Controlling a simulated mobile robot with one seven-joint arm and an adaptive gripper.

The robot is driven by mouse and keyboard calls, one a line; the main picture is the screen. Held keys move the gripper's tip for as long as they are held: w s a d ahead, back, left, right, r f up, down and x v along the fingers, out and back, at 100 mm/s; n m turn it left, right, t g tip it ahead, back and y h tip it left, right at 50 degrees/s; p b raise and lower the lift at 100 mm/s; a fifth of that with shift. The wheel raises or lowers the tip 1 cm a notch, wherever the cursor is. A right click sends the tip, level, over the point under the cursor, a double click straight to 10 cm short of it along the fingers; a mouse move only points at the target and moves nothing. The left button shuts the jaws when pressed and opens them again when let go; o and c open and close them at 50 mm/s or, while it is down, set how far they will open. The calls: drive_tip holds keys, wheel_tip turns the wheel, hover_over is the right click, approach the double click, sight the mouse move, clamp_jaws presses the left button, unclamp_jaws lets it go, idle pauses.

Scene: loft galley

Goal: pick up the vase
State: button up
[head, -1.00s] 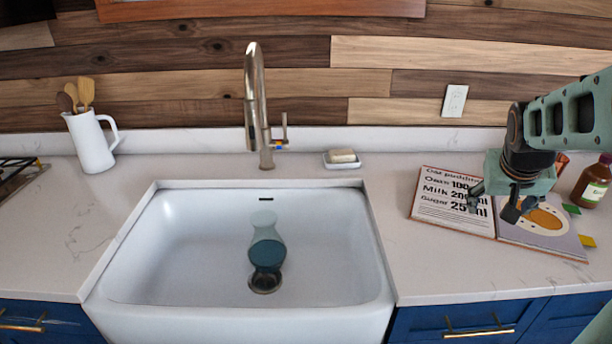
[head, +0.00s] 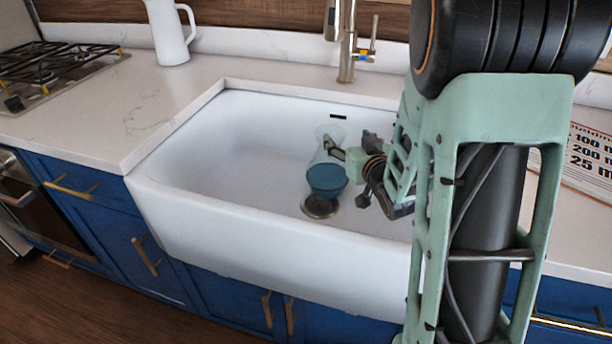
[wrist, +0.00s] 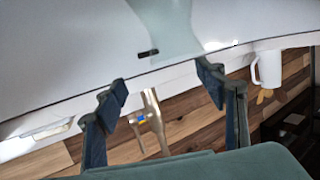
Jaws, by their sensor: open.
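The vase (head: 326,178) is a translucent pale glass shape with a narrow waist and a dark teal lower part. It stands in the white sink (head: 230,130) beside the drain. My gripper (head: 348,176) is in the sink just right of the vase, with its fingers pointing toward it. In the wrist view, the vase (wrist: 166,28) shows at the top, ahead of the gap between my open fingers (wrist: 160,78). The fingers hold nothing. Whether a finger touches the glass is hard to tell.
The faucet (head: 347,45) rises behind the sink. A white pitcher (head: 167,30) and a stove (head: 50,70) are at the left.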

sight(324, 132)
drive_tip(key=shift+n+y, duration=0.5)
drive_tip(key=shift+y, duration=0.2)
drive_tip(key=a+f, duration=0.1)
drive_tip(key=f, duration=0.1)
drive_tip(key=w+a+f+b, duration=0.1)
drive_tip(key=shift+a+f, duration=0.3)
drive_tip(key=shift+f, duration=0.05)
drive_tip(key=shift+r+b+x, duration=0.15)
drive_tip(key=shift+b+x, duration=0.25)
drive_tip(key=shift+x, duration=2.3)
drive_tip(key=shift+r+b+x, duration=0.1)
drive_tip(key=shift+b+x, duration=0.3)
drive_tip(key=shift+x, duration=2.25)
drive_tip(key=shift+d, duration=0.1)
drive_tip(key=shift+c, duration=0.7)
clamp_jaws()
drive_tip(key=shift+w+r, duration=0.15)
